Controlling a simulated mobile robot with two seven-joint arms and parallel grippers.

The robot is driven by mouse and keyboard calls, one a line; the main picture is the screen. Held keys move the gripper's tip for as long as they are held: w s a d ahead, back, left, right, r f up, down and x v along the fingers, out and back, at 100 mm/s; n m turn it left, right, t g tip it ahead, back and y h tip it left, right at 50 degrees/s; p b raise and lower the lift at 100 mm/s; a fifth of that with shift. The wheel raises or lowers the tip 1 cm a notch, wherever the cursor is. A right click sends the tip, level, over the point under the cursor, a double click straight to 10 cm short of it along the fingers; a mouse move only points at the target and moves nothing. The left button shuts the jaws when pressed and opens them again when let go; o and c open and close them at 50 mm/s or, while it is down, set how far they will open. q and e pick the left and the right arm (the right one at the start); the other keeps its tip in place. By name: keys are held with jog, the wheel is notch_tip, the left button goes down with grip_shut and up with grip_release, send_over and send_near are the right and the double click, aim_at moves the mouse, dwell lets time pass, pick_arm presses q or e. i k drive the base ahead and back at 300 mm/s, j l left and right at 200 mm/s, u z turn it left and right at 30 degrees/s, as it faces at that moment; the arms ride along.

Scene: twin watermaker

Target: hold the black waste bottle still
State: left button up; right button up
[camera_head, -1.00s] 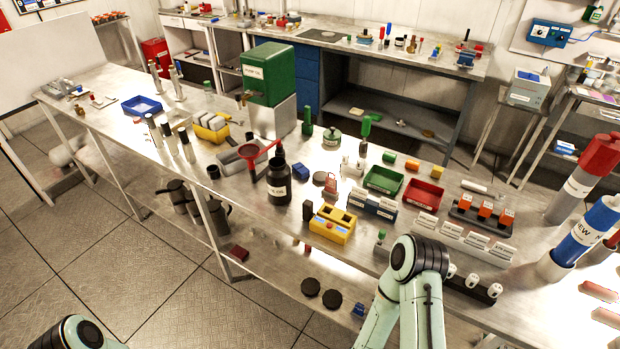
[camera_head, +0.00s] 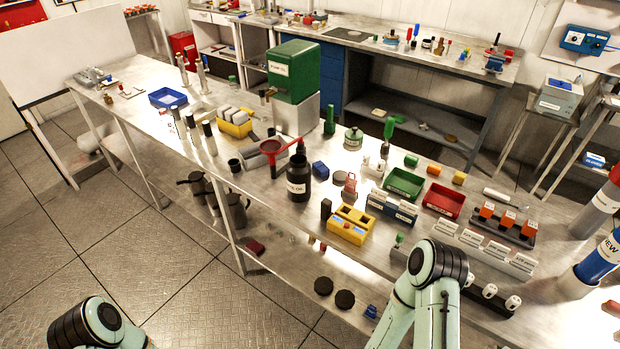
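The black waste bottle (camera_head: 298,186) stands upright on the long metal bench, near its front edge, with a pale label on its front. A red funnel (camera_head: 271,157) is just to its left, and its red arm reaches toward the bottle's top. I cannot tell whether they touch. My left arm shows only as a joint at the bottom left, far from the bottle. My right arm shows as a bent joint at the bottom, right of the bottle. Both grippers are out of view, and nothing of mine touches the bottle in this view.
The green tank (camera_head: 293,72) is behind. Green (camera_head: 404,184) and red (camera_head: 443,200) trays lie to the right. Open floor lies in front of the bench.

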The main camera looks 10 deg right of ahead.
aim_at(298, 169)
jog(key=i+j+z, duration=0.25)
jog(key=j, duration=0.2)
jog(key=i+j+z, duration=0.2)
jog(key=j, duration=0.25)
jog(key=j+z, duration=0.25)
jog(key=j, duration=0.25)
jog(key=i+j+z, duration=0.25)
jog(key=j, duration=0.25)
jog(key=k, duration=0.1)
